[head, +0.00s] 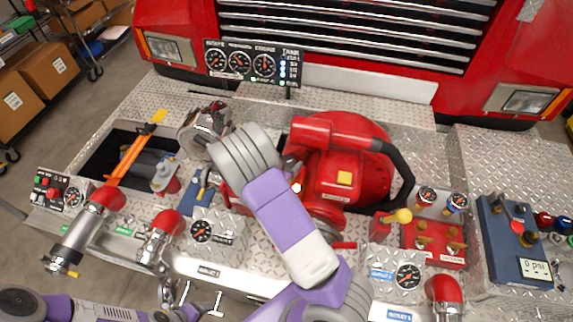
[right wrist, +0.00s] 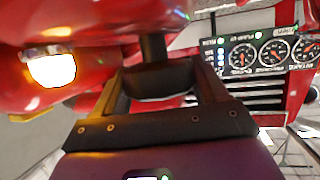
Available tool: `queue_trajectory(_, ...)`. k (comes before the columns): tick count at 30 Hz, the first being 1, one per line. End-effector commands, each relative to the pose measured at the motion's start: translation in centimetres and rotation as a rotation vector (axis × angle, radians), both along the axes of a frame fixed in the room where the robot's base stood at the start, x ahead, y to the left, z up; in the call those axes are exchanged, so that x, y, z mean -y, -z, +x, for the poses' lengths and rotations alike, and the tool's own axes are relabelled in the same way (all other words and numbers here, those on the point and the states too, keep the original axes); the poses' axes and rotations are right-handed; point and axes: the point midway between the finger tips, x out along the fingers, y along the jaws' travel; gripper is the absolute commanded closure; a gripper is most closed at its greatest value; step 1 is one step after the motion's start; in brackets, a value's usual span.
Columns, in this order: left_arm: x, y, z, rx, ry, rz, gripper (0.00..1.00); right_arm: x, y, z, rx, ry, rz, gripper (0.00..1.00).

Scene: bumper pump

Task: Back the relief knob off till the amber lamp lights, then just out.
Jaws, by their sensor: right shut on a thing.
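The relief knob (right wrist: 158,80) is dark and sits on a short dark stem against the red pump (right wrist: 105,20). My right gripper (right wrist: 155,88) is shut on it, with a finger on each side. In the right wrist view the amber lamp (right wrist: 52,68) glows bright yellow-white, just left of the gripper. In the head view the lamp (head: 297,187) shows as a small bright spot beside my right forearm, which hides most of the knob and gripper there. My left gripper (head: 188,312) is low at the bottom edge, away from the pump; its jaws are not clear.
A gauge panel (head: 252,63) stands behind the pump, before the red truck. Red-capped outlets (head: 107,199), a small gauge (head: 201,231), yellow-handled valves (head: 397,216) and a blue box (head: 510,240) line the diamond-plate bumper. A black hose (head: 400,170) curves at the pump's right.

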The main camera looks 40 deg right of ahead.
Motion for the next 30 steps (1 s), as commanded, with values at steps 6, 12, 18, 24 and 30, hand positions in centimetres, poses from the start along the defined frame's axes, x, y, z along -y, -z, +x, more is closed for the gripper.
queue_trajectory(6, 0.0, 1.14, -0.01, 0.0, 0.0, 0.0, 0.29, 0.1, 0.0, 0.02, 0.003, -0.111, -0.003, 0.58)
queue_trajectory(12, -0.01, 1.3, -0.01, 0.0, 0.0, 0.0, 0.29, 0.02, -0.13, 0.08, 0.004, -0.149, -0.003, 0.58)
queue_trajectory(18, 0.0, 1.25, 0.0, 0.0, 0.0, 0.0, 0.29, 0.01, -0.17, 0.09, 0.004, -0.149, -0.003, 0.58)
queue_trajectory(24, 0.0, 1.25, 0.0, 0.0, 0.0, 0.0, 0.29, 0.01, -0.15, 0.07, 0.003, -0.148, -0.002, 0.06)
queue_trajectory(30, -0.01, 1.26, 0.0, 0.0, 0.0, 0.0, 0.29, 0.0, -0.08, 0.03, 0.002, -0.147, -0.001, 0.05)
